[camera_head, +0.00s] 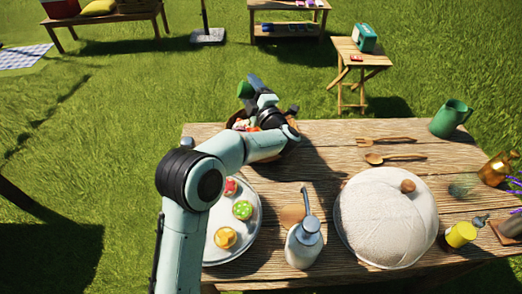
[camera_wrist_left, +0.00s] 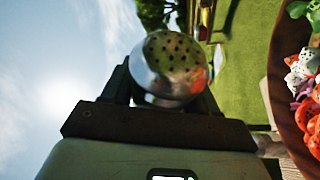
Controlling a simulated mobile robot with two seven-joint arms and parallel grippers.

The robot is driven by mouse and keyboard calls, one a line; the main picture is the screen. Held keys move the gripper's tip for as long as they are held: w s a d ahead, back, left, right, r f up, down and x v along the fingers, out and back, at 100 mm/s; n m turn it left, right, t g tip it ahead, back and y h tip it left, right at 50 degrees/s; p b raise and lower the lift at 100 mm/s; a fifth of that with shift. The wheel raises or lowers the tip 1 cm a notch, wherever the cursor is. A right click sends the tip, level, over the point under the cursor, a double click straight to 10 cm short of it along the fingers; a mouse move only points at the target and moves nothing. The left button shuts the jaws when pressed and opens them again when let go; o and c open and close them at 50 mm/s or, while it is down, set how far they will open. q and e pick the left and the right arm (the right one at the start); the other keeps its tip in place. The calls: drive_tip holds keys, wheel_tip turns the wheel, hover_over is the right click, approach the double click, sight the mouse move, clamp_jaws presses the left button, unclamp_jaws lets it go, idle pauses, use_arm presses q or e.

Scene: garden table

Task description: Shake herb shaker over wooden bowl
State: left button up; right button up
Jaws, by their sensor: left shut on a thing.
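My left gripper (camera_head: 262,98) is above the far left part of the table, shut on the herb shaker. The shaker's green part (camera_head: 245,89) shows beside the fingers in the head view. In the left wrist view its round metal cap with dark holes (camera_wrist_left: 172,62) sits between the fingers. The wooden bowl (camera_wrist_left: 279,85) stands at the right edge of the wrist view, with red, white and green food (camera_wrist_left: 305,90) in it. In the head view my arm hides most of the bowl; some food (camera_head: 240,124) shows below the gripper. My right gripper is out of view.
A plate of small round colourful pieces (camera_head: 213,248), a pump bottle (camera_head: 304,243) and a cloth-covered round thing (camera_head: 386,217) stand nearer. Wooden fork and spoon (camera_head: 395,158), a green watering can (camera_head: 450,118) and a yellow bottle (camera_head: 461,234) are to the right.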

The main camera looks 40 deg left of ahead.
use_arm(q)
drive_tip(key=n, duration=0.2)
drive_tip(key=n+h+b, duration=0.1)
drive_tip(key=n, duration=0.1)
drive_tip(key=r+n+g+h+b, duration=0.1)
drive_tip(key=n, duration=0.1)
drive_tip(key=n+h, duration=0.1)
drive_tip(key=n, duration=0.1)
drive_tip(key=r+n+h+b, duration=0.1)
drive_tip(key=n, duration=0.1)
drive_tip(key=shift+a+n+h+b, duration=0.1)
drive_tip(key=shift+n+h+b, duration=0.2)
drive_tip(key=n+h, duration=0.1)
drive_tip(key=n, duration=0.1)
drive_tip(key=r+n+t+h+b, duration=0.1)
drive_tip(key=n, duration=0.1)
drive_tip(key=n+h, duration=0.1)
drive_tip(key=n+t+b, duration=0.1)
drive_tip(key=shift+r+n+t+h, duration=0.25)
drive_tip(key=shift+n+t+h, duration=0.05)
drive_tip(key=shift+h, duration=0.1)
drive_tip(key=shift+r, duration=0.15)
drive_tip(key=shift+w, duration=0.1)
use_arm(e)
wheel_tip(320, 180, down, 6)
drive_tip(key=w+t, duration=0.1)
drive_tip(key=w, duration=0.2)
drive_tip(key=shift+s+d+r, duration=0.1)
